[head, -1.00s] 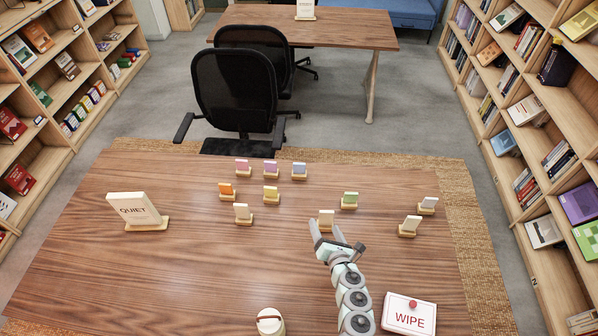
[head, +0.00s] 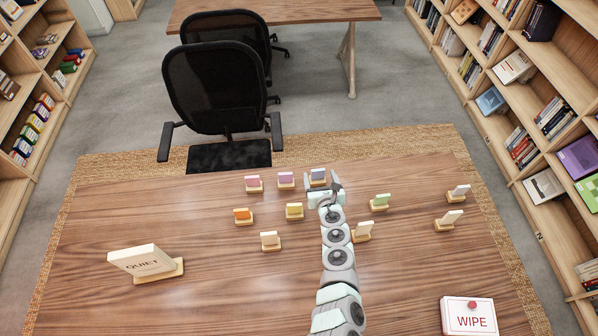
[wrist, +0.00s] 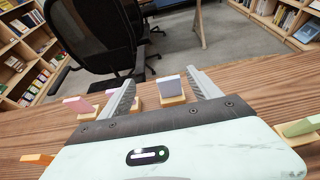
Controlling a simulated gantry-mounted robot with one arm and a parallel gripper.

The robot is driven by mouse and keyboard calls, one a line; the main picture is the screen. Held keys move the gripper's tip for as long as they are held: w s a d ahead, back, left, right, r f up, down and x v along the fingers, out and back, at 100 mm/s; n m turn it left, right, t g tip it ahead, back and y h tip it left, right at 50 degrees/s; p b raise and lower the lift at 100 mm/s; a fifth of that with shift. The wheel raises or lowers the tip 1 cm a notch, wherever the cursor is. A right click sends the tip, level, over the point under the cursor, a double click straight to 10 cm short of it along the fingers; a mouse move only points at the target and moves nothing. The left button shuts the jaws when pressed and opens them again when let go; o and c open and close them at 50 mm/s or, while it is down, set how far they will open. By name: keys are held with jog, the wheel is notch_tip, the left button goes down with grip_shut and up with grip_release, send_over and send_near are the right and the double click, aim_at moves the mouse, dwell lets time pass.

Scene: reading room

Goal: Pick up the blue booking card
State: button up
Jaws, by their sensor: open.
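The blue booking card (head: 318,174) stands in a small wooden holder at the right end of the back row on the table. It also shows in the wrist view (wrist: 171,87), upright in its holder, between and beyond my fingers. My gripper (head: 321,183) is open and empty, just in front of the card in the head view. In the wrist view its two fingers (wrist: 165,88) are spread wide, with the card nearer the right finger. The gripper hides part of the card's holder in the head view.
Purple (head: 286,178) and pink (head: 253,182) cards stand left of the blue one. Yellow (head: 294,209), orange (head: 243,215), green (head: 380,201) and several cream cards stand nearer. A QUIET sign (head: 143,260) and a WIPE box (head: 469,316) stand at the front.

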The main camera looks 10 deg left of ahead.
jog(key=b, duration=0.6)
send_near(318, 177)
jog(key=shift+w+a+f, duration=0.25)
jog(key=shift+w+a, duration=0.05)
jog(key=shift+w, duration=0.3)
jog(key=shift+w+a+f, duration=0.25)
jog(key=shift+w+a, duration=0.1)
jog(key=shift+w, duration=0.2)
jog(key=shift+b+x, duration=1)
jog(key=shift+x, duration=1)
jog(key=shift+w+a+f+b, duration=0.15)
jog(key=shift+w+b, duration=0.25)
jog(key=shift+w, duration=0.3)
jog(key=shift+w+f, duration=0.15)
jog(key=shift+d+b+x, duration=0.25)
jog(key=shift+b+x, duration=0.8)
jog(key=shift+x, duration=0.1)
jog(key=shift+b+x, duration=1.15)
jog(key=shift+x, duration=0.15)
jog(key=shift+w+d, duration=0.1)
jog(key=c, duration=1.5)
